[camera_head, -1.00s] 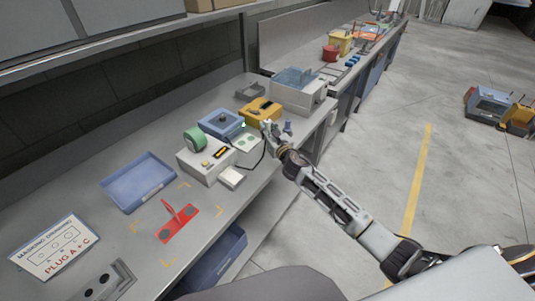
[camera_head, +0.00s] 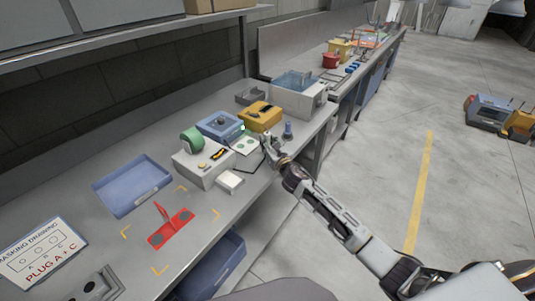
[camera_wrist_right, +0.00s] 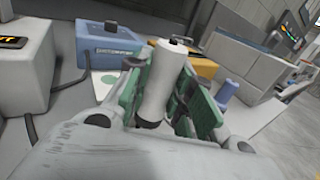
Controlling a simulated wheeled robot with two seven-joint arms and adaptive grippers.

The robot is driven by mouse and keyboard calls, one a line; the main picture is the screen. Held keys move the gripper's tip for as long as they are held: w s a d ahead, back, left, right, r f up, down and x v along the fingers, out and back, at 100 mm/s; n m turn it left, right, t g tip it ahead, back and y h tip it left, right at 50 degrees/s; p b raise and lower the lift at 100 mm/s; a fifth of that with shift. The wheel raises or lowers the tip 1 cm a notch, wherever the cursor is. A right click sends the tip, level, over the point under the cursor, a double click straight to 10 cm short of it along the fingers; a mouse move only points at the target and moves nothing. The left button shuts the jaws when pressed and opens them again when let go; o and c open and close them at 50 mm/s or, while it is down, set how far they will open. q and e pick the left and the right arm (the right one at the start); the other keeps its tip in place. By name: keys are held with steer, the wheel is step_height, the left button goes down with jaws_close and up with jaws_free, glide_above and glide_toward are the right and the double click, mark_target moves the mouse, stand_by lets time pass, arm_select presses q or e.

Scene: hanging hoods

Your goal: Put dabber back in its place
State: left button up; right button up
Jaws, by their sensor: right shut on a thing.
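My right gripper (camera_head: 267,150) is over the workbench near its front edge, beside the white card with green spots (camera_head: 246,146). In the right wrist view its green-padded fingers (camera_wrist_right: 165,95) are closed around a white cylinder with a dark lower end, which I take to be the dabber (camera_wrist_right: 162,75). It stands slightly tilted between the fingers. In the head view the held piece is too small to make out clearly. A blue upright peg-like piece (camera_head: 288,131) stands just beyond the gripper, and also shows in the right wrist view (camera_wrist_right: 228,93). My left gripper is not in view.
A blue box (camera_head: 220,125), a yellow box (camera_head: 261,116) and a white device (camera_head: 199,168) with a green roll stand close by. A blue tray (camera_head: 130,185) and red fixture (camera_head: 172,229) lie farther left.

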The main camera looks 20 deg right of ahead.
steer(key=shift+f, duration=0.35)
steer(key=shift+f+b, duration=0.25)
steer(key=shift+b, duration=0.15)
steer(key=shift+d+f+b, duration=0.1)
steer(key=shift+f+b, duration=1.1)
steer(key=shift+f, duration=0.25)
steer(key=shift+f+b, duration=0.2)
steer(key=shift+b, duration=0.2)
steer(key=shift+f, duration=0.1)
steer(key=o, duration=0.8)
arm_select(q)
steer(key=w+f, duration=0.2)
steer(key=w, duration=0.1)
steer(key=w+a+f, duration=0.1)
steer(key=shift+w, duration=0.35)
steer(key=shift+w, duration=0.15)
